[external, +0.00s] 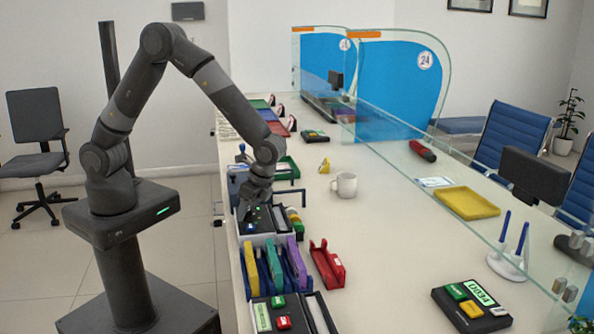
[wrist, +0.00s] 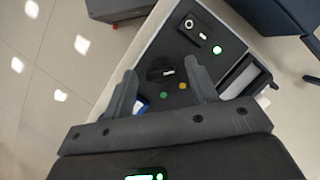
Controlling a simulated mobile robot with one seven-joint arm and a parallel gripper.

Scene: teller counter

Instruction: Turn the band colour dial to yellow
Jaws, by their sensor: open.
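A dark panel on the counter carries a black dial knob (wrist: 160,74) with a small pale mark, seen in the wrist view. Coloured dots lie beside the knob: a yellow-orange one (wrist: 182,86), a green one (wrist: 163,95) and a blue patch (wrist: 140,103), partly hidden by a finger. My gripper (wrist: 161,68) is open, its fingers on either side of the knob in the picture; I cannot tell whether they touch it. Which colour the dial points to is unclear. In the external view my gripper (external: 243,212) is low over the dark panel (external: 262,222).
A lit green spot (wrist: 217,50) and a small silver-and-black fitting (wrist: 189,24) sit on the panel. A dark tray (wrist: 243,78) lies at its right. Coloured holders (external: 272,268), a red tray (external: 327,264) and a white mug (external: 345,185) stand nearby.

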